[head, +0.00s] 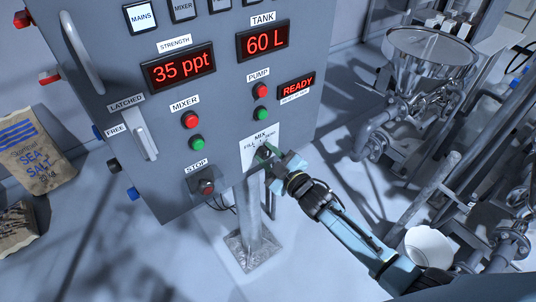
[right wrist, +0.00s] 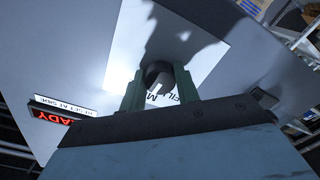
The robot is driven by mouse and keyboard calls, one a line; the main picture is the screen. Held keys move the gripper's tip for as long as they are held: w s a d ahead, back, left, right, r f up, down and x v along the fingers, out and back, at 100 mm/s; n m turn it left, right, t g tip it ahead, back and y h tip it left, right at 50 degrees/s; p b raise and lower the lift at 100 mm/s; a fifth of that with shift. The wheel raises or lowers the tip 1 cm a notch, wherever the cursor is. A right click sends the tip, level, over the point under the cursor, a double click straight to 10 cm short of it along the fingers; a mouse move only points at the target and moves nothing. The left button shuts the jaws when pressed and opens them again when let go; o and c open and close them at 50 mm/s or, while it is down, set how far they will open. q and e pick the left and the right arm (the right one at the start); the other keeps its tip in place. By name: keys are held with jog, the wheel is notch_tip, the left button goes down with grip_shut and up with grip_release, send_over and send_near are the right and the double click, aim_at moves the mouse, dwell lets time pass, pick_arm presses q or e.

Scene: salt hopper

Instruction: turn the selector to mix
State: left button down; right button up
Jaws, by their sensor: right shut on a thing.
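The selector is a dark round knob (right wrist: 157,72) on a white label plate (head: 250,147) at the lower right of the grey control panel (head: 222,118). In the head view the fingers hide most of the knob. In the right wrist view the lettering is partly covered, and I cannot tell which position the knob points to. My left gripper is not in view.
Red and green pump buttons (head: 260,103) sit just above the plate, and a READY display (head: 296,87) is up to the right. A red stop button (head: 207,187) is at the lower left. A steel hopper (head: 430,52) and pipes stand at right.

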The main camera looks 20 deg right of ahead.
jog(key=shift+n, duration=0.6)
jog(key=o, duration=1)
jog(key=shift+c, duration=0.2)
jog(key=v, duration=1.3)
jog(key=shift+s, duration=0.2)
